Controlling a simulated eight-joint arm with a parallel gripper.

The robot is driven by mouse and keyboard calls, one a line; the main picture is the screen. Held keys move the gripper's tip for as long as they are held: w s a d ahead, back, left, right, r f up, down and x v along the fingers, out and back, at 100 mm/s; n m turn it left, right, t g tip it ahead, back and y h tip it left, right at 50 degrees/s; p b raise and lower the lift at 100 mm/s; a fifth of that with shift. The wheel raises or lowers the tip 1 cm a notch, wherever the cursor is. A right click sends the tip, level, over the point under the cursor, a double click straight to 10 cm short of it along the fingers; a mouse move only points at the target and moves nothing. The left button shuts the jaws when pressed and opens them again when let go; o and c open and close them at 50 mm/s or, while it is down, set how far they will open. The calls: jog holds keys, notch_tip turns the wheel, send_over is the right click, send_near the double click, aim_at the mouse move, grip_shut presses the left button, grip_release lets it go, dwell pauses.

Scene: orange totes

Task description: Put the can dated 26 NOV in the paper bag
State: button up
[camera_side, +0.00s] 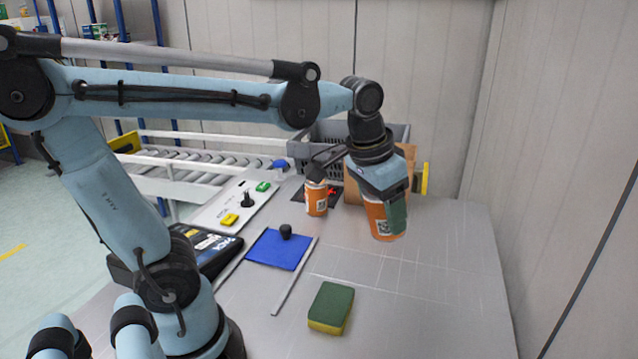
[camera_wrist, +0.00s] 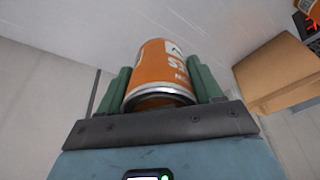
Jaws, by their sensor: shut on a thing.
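My gripper (camera_side: 395,208) is shut on an orange can (camera_side: 382,222), held above the table at the right of the side view. In the wrist view the can (camera_wrist: 163,72) sits between the green fingers; its white label is only partly visible and I cannot read a date. A second orange can (camera_side: 316,198) with a white label stands upright further left. The brown paper bag (camera_side: 352,188) is behind my gripper and partly hidden by it. It also shows at the right in the wrist view (camera_wrist: 272,68), apart from the held can.
A grey crate (camera_side: 398,131) stands behind the bag. A green-yellow sponge (camera_side: 331,307) lies at the front, and a blue mat (camera_side: 280,250) with a small black object lies to the left. The table right of the sponge is clear, up to the wall.

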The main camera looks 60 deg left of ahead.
dwell(0.3)
jog(key=s+a+f+n+g, duration=0.1)
jog(key=a+f+n, duration=0.1)
jog(key=a, duration=1)
jog(key=s+a+f+n+g, duration=0.1)
jog(key=a+n, duration=0.4)
jog(key=a, duration=0.8)
notch_tip(320, 180, down, 2)
jog(key=shift+s+n+g, duration=0.15)
jog(key=shift+n+g, duration=0.15)
jog(key=shift+g, duration=0.4)
jog(key=shift+a, duration=0.15)
jog(key=s+a+f, duration=0.1)
jog(key=a+f, duration=0.1)
jog(key=a, duration=0.1)
jog(key=s+a+f, duration=0.2)
jog(key=a, duration=0.2)
jog(key=s+a+f, duration=0.1)
jog(key=a+f, duration=0.2)
jog(key=shift+s+a, duration=0.25)
jog(key=shift+f, duration=1.8)
